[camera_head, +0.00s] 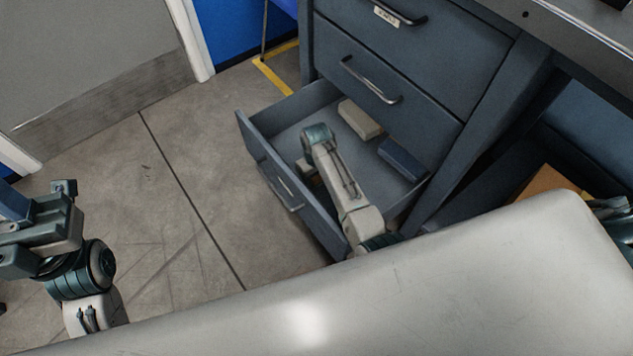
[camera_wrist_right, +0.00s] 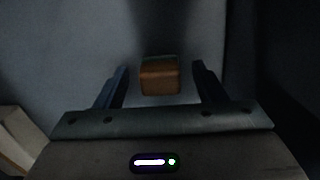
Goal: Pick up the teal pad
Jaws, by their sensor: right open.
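No clearly teal pad shows in either view. My right arm reaches down into an open drawer (camera_head: 257,138) in the head view, and its gripper is mostly hidden there. In the right wrist view my right gripper (camera_wrist_right: 162,74) is open, with an orange-brown block (camera_wrist_right: 160,78) between its fingers, not gripped. Whether the fingers touch it I cannot tell. A dark blue block (camera_head: 403,158) and a beige block (camera_head: 360,119) lie in the drawer, to the right of my right arm. My left gripper (camera_head: 40,222) is over the floor at the far left; its fingers are unclear.
The drawer belongs to a dark blue-grey cabinet (camera_head: 400,62) with shut drawers above. The drawer walls surround my right gripper. A pale block (camera_wrist_right: 14,140) shows at the wrist view's lower left. The floor (camera_head: 170,215) left of the drawer is clear.

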